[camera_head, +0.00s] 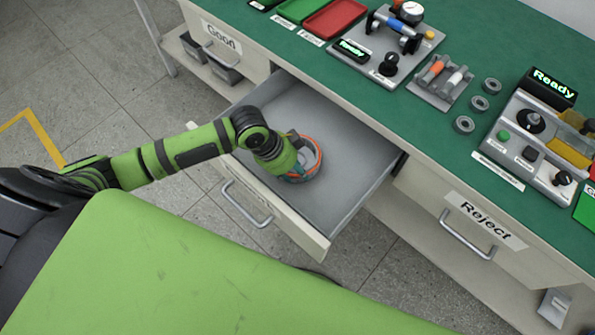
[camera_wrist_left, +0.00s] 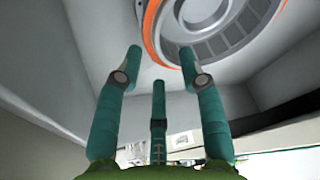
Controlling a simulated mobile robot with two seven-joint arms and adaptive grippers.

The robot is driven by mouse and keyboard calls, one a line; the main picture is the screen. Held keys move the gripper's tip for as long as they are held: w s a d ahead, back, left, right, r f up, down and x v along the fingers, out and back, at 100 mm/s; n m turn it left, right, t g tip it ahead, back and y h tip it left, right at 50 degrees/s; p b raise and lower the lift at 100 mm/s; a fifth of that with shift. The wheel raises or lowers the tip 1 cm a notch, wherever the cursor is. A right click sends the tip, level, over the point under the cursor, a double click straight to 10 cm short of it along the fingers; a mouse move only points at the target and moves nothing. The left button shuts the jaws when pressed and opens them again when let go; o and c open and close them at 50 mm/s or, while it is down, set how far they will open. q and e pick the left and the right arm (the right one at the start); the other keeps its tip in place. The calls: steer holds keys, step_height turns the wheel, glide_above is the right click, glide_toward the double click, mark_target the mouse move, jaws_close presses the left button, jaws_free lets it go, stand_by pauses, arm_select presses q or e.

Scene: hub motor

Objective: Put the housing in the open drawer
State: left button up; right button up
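My right gripper is not in view.
The drawer's front panel (camera_head: 281,221) and side walls surround the left gripper closely. A closed drawer labelled Reject (camera_head: 485,222) is at the right, and one labelled Good (camera_head: 222,38) is at the left. The green worktop (camera_head: 440,40) holds fixtures, trays and several grey rings.

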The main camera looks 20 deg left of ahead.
arm_select(q)
steer(key=v, duration=0.9)
steer(key=shift+r+p, duration=0.3)
steer(key=shift+s+a, duration=0.1)
